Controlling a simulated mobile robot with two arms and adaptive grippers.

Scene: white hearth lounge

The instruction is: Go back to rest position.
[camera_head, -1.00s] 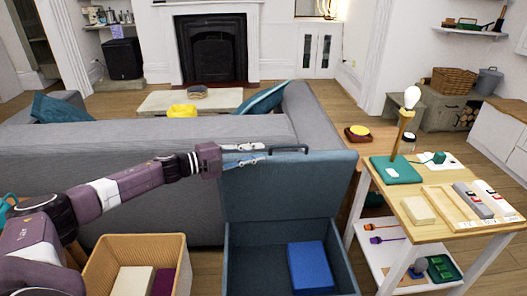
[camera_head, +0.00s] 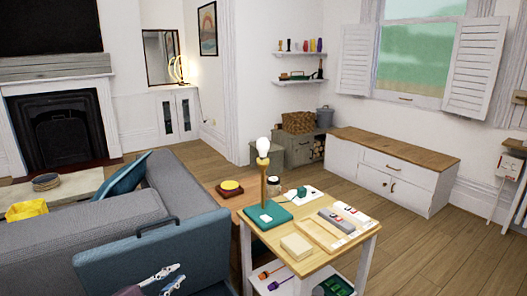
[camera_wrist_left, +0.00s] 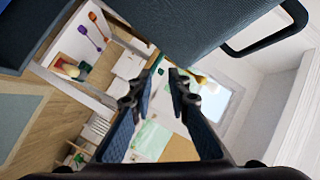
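My left gripper (camera_head: 161,280) shows at the bottom left of the head view, in front of the blue-grey lid (camera_head: 115,262) of an open chest. Its fingers are apart with nothing between them. In the left wrist view the left gripper (camera_wrist_left: 167,69) also shows an empty gap between its fingertips, with the dark lid (camera_wrist_left: 200,20) and its handle close above. My right gripper is not in view.
A wooden trolley table (camera_head: 318,262) with a lamp (camera_head: 264,180) and small boxes stands right of the chest. A grey sofa (camera_head: 160,185) is behind the chest. A white cabinet (camera_head: 400,180) lines the far wall. Open wooden floor (camera_head: 440,250) lies at the right.

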